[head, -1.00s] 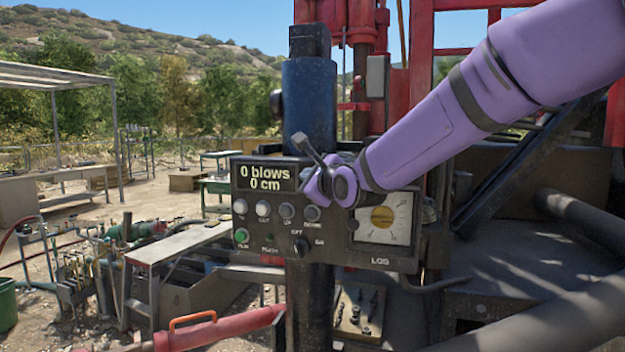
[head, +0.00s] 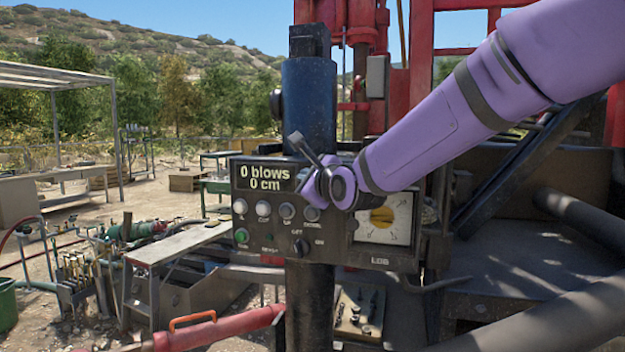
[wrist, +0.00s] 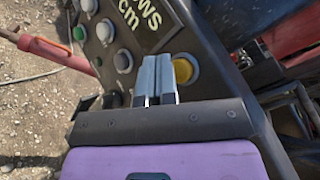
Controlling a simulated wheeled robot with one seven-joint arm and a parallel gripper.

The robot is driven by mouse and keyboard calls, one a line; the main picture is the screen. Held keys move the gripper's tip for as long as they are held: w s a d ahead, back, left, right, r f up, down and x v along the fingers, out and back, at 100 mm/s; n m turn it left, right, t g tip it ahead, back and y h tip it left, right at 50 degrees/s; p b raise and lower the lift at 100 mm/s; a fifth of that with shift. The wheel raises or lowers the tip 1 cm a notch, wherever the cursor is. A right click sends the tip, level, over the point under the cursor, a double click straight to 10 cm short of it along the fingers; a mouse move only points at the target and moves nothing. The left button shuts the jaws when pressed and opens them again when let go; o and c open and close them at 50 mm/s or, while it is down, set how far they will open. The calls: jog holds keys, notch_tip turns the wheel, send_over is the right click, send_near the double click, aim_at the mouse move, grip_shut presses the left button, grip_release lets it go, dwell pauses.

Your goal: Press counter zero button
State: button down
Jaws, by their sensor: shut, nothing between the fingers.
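The dark control box (head: 262,222) has a display (head: 265,178) reading "0 blows 0 cm". Below the display is a row of several round buttons, with a green button (head: 241,236) and a black knob (head: 300,248) lower down. In the wrist view a yellow round button (wrist: 183,71) sits beside the display (wrist: 133,22). It is hidden behind my gripper in the head view. My gripper (wrist: 157,64) is shut and empty, its fingertips over the panel between display and yellow button, close to the yellow button's left edge. I cannot tell whether they touch the panel.
A blue cylinder (head: 309,105) stands behind the box, with red rig posts (head: 354,60) behind. A red tube (head: 215,332) lies below.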

jog(key=shift+s, duration=0.15)
jog(key=shift+s+a, duration=0.3)
jog(key=shift+s, duration=0.45)
jog(key=shift+s+a, duration=0.25)
jog(key=shift+s, duration=0.5)
jog(key=shift+s+a, duration=0.3)
jog(key=shift+s, duration=0.45)
jog(key=s+d+f+n+g+h, duration=0.1)
jog(key=s+d+n+g+h, duration=0.1)
jog(key=s+d+n, duration=0.6)
jog(key=s+d+f+n+g+h, duration=0.25)
jog(key=s+d, duration=0.25)
jog(key=d, duration=0.5)
jog(key=s+d+f+n+g+h, duration=0.1)
jog(key=s+d+f+n+g, duration=0.1)
jog(key=s+d+n, duration=0.3)
jog(key=s+d+f+n+g+h, duration=0.2)
jog(key=s+d+n, duration=0.3)
jog(key=s, duration=0.9)
jog(key=shift+d+f+g, duration=0.75)
jog(key=shift+d+f, duration=0.1)
jog(key=shift+s+n, duration=0.1)
jog(key=shift+n, duration=0.15)
